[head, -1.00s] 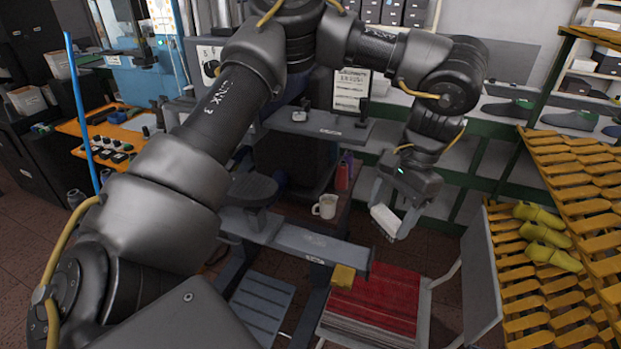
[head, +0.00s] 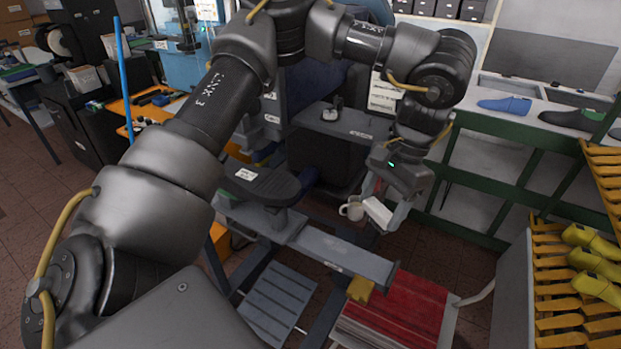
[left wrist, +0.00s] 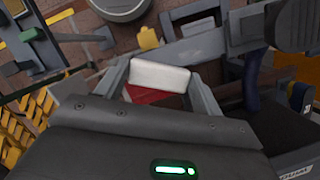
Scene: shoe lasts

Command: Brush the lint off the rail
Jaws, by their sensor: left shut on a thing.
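My left gripper (head: 382,209) is shut on a white block-shaped brush (head: 376,212). It holds the brush in the air, apart from the grey rail (head: 345,256), which runs below it in the head view. In the left wrist view the brush (left wrist: 159,75) sits between the two grey fingers of the left gripper (left wrist: 160,80), in front of the grey rail (left wrist: 205,45). I cannot make out lint on the rail; the pictures are too small. My right gripper is not in view.
A yellow block (head: 360,289) is at the rail's right end. A red stack (head: 405,305) lies below right. A yellow rack (head: 560,300) with yellow shoe lasts (head: 597,262) stands at right. Brick-coloured floor lies around.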

